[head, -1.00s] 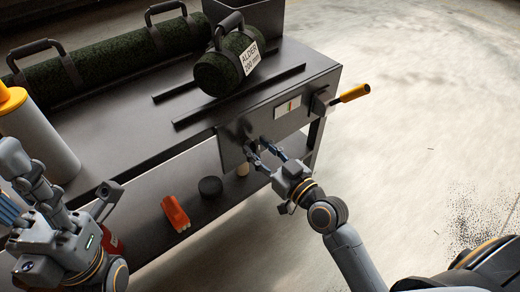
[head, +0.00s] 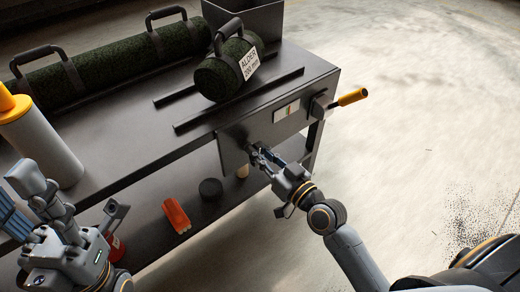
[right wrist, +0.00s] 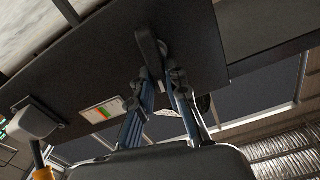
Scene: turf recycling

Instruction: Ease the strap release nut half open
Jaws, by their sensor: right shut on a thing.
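The strap release nut (right wrist: 149,48) shows in the right wrist view as a dark, elongated piece standing out from the dark front panel (right wrist: 195,45). My right gripper (head: 257,152) is at the bench's front panel in the head view, its fingers drawn close together. In the right wrist view the fingertips (right wrist: 160,76) are shut on the nut's near end. In the head view the fingers largely hide the nut. My left gripper (head: 72,215) is at the lower left, away from the nut; its jaws are not clear.
A gauge with coloured bands (head: 286,110) and a yellow-handled lever (head: 350,97) are on the panel to the right. A short turf roll (head: 222,76) labelled ALDER lies on the bench. A grey cylinder (head: 45,145) stands near my left arm. An orange object (head: 176,215) lies on the lower shelf.

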